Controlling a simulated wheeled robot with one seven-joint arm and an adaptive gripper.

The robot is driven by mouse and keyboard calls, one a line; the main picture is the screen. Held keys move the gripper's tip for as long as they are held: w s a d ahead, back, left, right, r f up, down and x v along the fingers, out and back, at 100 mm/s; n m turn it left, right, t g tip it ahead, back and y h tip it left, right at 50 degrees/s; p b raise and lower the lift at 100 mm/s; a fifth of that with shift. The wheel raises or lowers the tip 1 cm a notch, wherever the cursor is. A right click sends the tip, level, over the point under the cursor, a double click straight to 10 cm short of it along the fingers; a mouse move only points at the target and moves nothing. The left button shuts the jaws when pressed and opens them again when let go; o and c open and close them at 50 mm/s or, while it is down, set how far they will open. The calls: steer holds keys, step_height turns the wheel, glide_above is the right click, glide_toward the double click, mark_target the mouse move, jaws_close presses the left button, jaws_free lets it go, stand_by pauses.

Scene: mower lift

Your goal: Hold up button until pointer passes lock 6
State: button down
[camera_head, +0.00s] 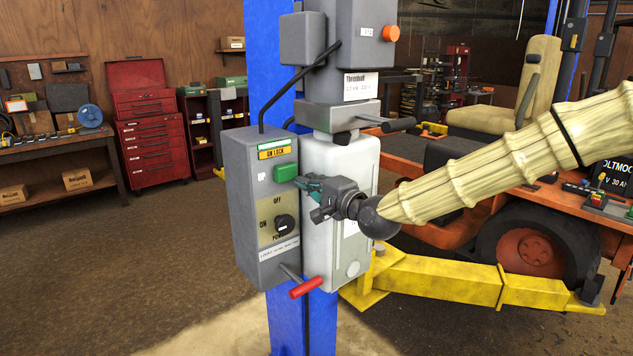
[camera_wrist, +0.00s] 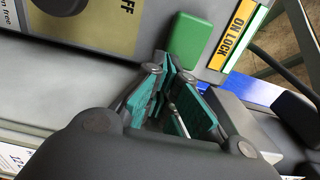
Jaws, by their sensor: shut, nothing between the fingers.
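The grey control box (camera_head: 262,200) on the blue lift post carries a green button (camera_head: 286,172), beneath a yellow "ON LOCK" label (camera_head: 278,152). My gripper (camera_head: 300,183) is shut and empty, its teal fingertips at the button's lower right. In the wrist view, the fingertips (camera_wrist: 172,66) are close to the edge of the green button (camera_wrist: 190,38); I cannot tell whether they press it. The yellow label (camera_wrist: 238,32) shows beside the button. Any lettering on the button is not readable. I cannot make out a pointer or a lock scale.
A black rotary switch (camera_head: 284,225) sits below the button. A red-handled lever (camera_head: 306,288) sticks out under the box. The white tank (camera_head: 337,240) and grey motor stand right beside it. An orange mower on yellow lift arms (camera_head: 440,275) is behind my arm. Floor at left is clear.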

steer(key=shift+w+a, duration=0.15)
steer(key=shift+w, duration=0.05)
stand_by(0.3)
steer(key=shift+b+x, duration=0.65)
steer(key=shift+x, duration=0.25)
steer(key=shift+r, duration=0.45)
stand_by(1.0)
stand_by(3.6)
steer(key=b+v, duration=0.4)
steer(key=v, duration=1)
steer(key=shift+f, duration=0.35)
